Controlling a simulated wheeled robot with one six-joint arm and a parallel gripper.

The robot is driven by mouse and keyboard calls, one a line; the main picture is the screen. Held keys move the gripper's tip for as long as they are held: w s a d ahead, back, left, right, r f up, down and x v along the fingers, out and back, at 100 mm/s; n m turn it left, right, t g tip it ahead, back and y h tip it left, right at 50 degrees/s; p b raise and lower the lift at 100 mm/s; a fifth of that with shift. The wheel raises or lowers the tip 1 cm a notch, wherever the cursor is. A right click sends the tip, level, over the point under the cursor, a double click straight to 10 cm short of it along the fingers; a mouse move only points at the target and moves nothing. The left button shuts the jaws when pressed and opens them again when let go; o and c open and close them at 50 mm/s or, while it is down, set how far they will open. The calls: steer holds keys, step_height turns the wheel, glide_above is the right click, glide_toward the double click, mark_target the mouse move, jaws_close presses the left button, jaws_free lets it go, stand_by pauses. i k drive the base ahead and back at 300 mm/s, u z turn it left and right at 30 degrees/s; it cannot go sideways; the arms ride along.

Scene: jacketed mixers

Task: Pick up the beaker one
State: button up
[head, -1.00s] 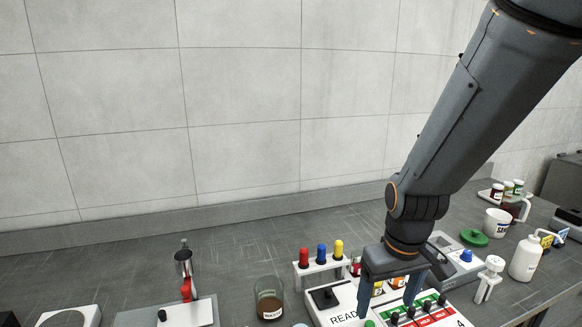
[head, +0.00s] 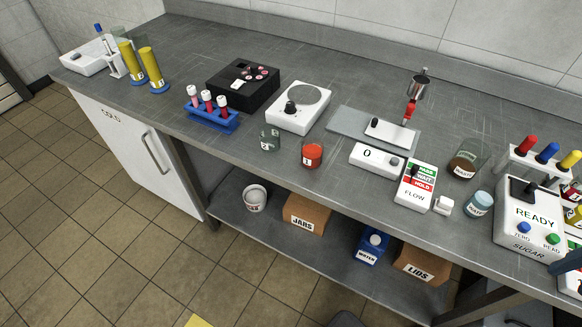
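Several beaker-like vessels stand on the grey bench. A clear glass beaker (head: 270,139) with a small white label stands near the front edge. A beaker with orange-red contents (head: 313,154) and a label stands to its right. A glass beaker with dark brown contents (head: 463,166) stands further right, near a small jar with blue-grey contents (head: 479,204). The labels are too small to read surely, so I cannot tell which is beaker one. Only a dark blue piece of my gripper (head: 566,262) shows at the right edge, apart from these vessels; its opening is out of view.
A round-topped white device (head: 298,107), a black box (head: 243,86) and a blue tube rack (head: 211,120) stand left.

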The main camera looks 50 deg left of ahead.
mark_target(312, 151)
steer(key=k, duration=0.7)
steer(key=z, duration=1)
steer(key=i, duration=0.9)
steer(key=u, duration=3.45)
steer(key=i, duration=0.8)
steer(key=z, duration=0.4)
